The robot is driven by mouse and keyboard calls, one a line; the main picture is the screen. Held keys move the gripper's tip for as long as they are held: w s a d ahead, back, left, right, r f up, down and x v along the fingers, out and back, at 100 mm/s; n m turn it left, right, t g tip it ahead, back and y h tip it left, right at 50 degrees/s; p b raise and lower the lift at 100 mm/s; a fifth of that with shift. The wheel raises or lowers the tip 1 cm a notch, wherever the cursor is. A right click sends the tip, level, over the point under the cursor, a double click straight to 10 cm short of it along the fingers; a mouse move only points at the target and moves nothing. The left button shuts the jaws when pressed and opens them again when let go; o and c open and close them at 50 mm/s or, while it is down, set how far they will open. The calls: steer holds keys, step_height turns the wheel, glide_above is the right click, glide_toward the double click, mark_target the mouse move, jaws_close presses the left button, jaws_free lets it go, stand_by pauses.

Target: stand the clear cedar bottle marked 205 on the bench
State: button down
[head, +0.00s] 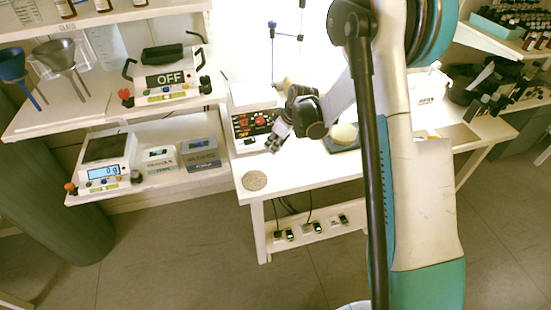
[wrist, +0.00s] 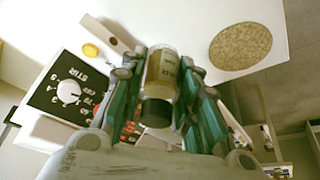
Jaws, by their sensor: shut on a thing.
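In the wrist view my gripper (wrist: 164,72) is shut on a small bottle (wrist: 160,67) with a black cap, clear sides and yellowish contents. The cap faces the wrist camera, and the label is too small to read. The fingers hide parts of the bottle's sides. In the head view my gripper (head: 276,140) is over the white bench (head: 307,174), near its left end, beside the stirrer; the bottle cannot be made out there. I cannot tell whether the bottle touches the bench.
A round speckled mat (head: 254,180) lies at the bench's front left corner; it also shows in the wrist view (wrist: 240,46). The stirrer (head: 250,128) with red controls stands close behind my gripper. A pale round thing (head: 344,133) is to the right. Bare bench lies in front.

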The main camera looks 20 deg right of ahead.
mark_target(278, 151)
steer(key=shift+f+b, duration=0.9)
steer(key=shift+f, duration=2.1)
steer(key=shift+f, duration=0.15)
steer(key=c, duration=1.2)
jaws_free()
